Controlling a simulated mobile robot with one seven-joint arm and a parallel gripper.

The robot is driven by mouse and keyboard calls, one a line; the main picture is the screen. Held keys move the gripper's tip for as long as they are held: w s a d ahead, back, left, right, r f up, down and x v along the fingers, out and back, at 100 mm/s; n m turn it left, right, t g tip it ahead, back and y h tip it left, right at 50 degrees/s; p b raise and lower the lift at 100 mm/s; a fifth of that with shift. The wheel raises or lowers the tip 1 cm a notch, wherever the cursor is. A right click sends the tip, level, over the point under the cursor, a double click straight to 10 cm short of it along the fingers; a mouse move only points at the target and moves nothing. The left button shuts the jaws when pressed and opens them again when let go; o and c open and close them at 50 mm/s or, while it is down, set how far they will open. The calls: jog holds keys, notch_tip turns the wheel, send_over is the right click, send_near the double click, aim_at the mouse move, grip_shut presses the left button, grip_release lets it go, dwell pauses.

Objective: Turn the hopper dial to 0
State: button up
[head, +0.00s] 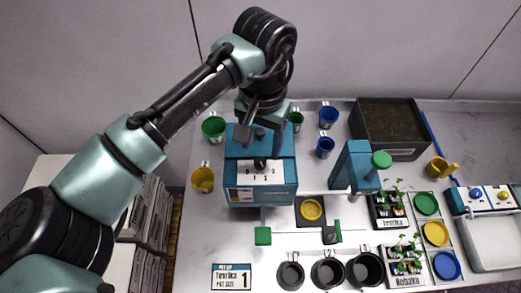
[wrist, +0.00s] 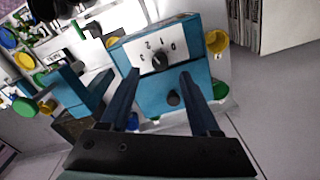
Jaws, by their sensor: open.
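The hopper (head: 245,196) is a blue box with a white dial plate on its front, marked 0 to 3. Its black dial knob (head: 260,163) sits at the plate's upper middle. In the wrist view the dial knob (wrist: 160,62) lies ahead of the fingertips, with the numbers inverted. I cannot tell which number it points to. My gripper (head: 260,137) is above the hopper's top, pointing down. In the wrist view my gripper (wrist: 159,73) is open, with nothing between its fingers.
Green (head: 213,128), yellow (head: 203,180) and blue (head: 328,117) cups stand around the hopper. A blue post device with a green cap (head: 381,159) stands to its right. A soil box (head: 390,125) is behind. Dark cups (head: 290,275) line the front. A yellow dish (head: 311,209) sits front right.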

aim_at(260, 161)
jog(key=shift+w+f+p, duration=0.1)
jog(key=shift+f+p, duration=0.55)
jog(key=shift+f, duration=2.1)
grip_shut()
